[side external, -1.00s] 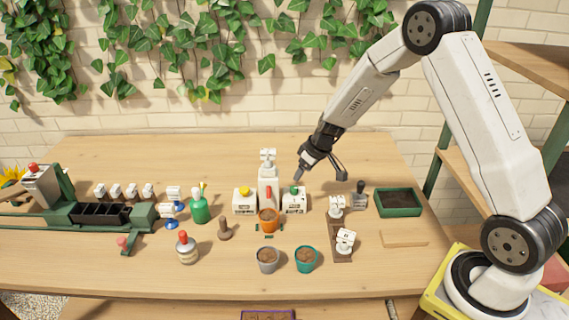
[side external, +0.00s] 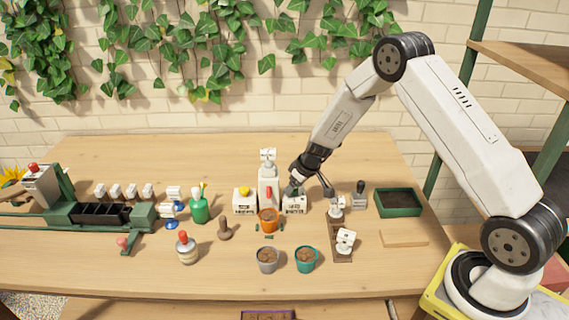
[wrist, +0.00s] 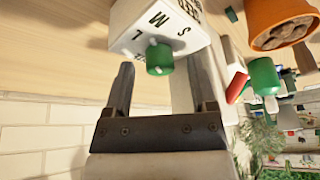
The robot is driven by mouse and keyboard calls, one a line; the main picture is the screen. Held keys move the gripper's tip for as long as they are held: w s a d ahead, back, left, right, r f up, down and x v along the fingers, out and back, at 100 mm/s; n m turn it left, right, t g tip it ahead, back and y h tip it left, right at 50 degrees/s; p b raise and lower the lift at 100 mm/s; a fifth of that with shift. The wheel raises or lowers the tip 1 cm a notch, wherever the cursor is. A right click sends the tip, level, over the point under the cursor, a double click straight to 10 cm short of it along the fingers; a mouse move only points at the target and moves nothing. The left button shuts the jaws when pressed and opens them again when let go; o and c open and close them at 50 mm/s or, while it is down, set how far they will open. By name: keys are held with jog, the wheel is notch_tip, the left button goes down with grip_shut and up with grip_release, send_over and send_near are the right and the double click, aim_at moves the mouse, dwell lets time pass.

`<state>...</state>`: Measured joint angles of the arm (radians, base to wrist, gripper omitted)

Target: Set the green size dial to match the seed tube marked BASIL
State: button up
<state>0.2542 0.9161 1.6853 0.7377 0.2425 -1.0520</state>
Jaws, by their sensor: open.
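The green size dial (wrist: 160,60) is on a white box (wrist: 150,22) marked S, M and L. My gripper (wrist: 160,66) is open, with one finger on each side of the dial; I cannot tell whether they touch it. A pale mark on the dial is on the side of L and M; its exact setting is unclear. In the side external view my gripper (side external: 311,188) is down at the white box (side external: 294,205) and hides the dial. White-labelled pieces stand in a brown rack (side external: 341,254), but no BASIL label can be read.
An orange pot (side external: 268,227) and a tall white dispenser (side external: 266,185) stand left of the box. A white box with a yellow dial (side external: 244,191) is further left. Grey (side external: 267,268) and teal (side external: 306,268) pots stand in front. The back of the table is clear.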

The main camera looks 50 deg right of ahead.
jog(key=shift+w+f, duration=0.1)
grip_shut()
jog(key=shift+m+h, duration=0.6)
jog(key=shift+m, duration=0.9)
grip_release()
dwell(0.4)
jog(key=v, duration=0.7)
jog(key=shift+s+r, duration=0.25)
jog(key=shift+r, duration=0.1)
